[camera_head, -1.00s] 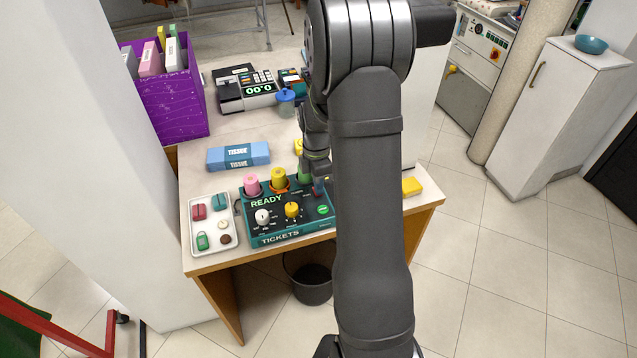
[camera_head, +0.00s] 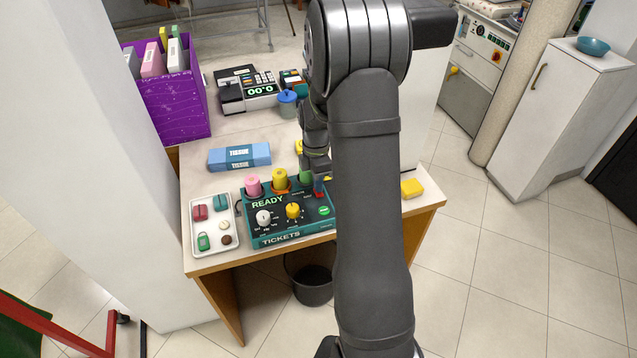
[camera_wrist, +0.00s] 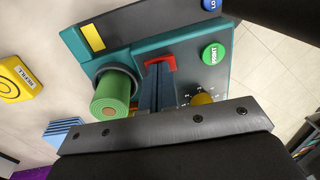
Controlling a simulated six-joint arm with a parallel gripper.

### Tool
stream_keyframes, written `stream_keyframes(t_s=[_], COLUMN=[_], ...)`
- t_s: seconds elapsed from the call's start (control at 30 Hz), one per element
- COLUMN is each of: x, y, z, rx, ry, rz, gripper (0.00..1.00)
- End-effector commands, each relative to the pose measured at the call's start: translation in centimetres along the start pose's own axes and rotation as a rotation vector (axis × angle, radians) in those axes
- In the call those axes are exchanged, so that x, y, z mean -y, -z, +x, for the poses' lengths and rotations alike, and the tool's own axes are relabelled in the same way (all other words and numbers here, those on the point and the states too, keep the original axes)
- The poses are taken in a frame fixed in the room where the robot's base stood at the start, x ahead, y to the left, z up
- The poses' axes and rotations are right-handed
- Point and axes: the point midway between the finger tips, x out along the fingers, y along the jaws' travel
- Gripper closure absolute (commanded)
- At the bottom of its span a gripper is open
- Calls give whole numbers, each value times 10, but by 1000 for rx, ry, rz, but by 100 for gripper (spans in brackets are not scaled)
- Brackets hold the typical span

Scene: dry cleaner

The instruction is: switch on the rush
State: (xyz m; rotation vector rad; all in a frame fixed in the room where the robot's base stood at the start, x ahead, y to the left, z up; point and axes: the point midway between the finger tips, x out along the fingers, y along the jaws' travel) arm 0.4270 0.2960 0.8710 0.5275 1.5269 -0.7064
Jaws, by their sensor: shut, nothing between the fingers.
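The teal ticket machine (camera_head: 290,232) stands at the table's front edge, its display reading READY. My gripper (camera_wrist: 159,72) is shut and empty over the machine's right part. In the wrist view its blue-grey fingertips are right at a red switch-like part (camera_wrist: 162,62); I cannot tell whether they touch it. This red part also shows just below my gripper in the head view (camera_head: 318,195). No label for rush is readable. The green roll (camera_wrist: 112,92) is beside the fingers. A green PRINT button (camera_wrist: 213,55) and a yellow knob (camera_wrist: 204,98) are on the other side.
A white tray (camera_head: 213,249) of small items lies left of the machine. A blue tissue pack (camera_head: 239,156) lies behind it. A blue-lidded cup (camera_head: 287,104) and a cash register (camera_head: 245,92) stand further back. A yellow block (camera_head: 411,188) sits at right.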

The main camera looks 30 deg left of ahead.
Motion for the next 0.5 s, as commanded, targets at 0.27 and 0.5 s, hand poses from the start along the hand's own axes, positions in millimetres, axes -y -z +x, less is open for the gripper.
stream_keyframes(t_s=[0.27, 0.5], x=[-1, -1], y=[0, 0], z=[-27, -83], rx=[1, 1], ry=[-5, -5], rz=[0, 0], gripper=[100, 100])
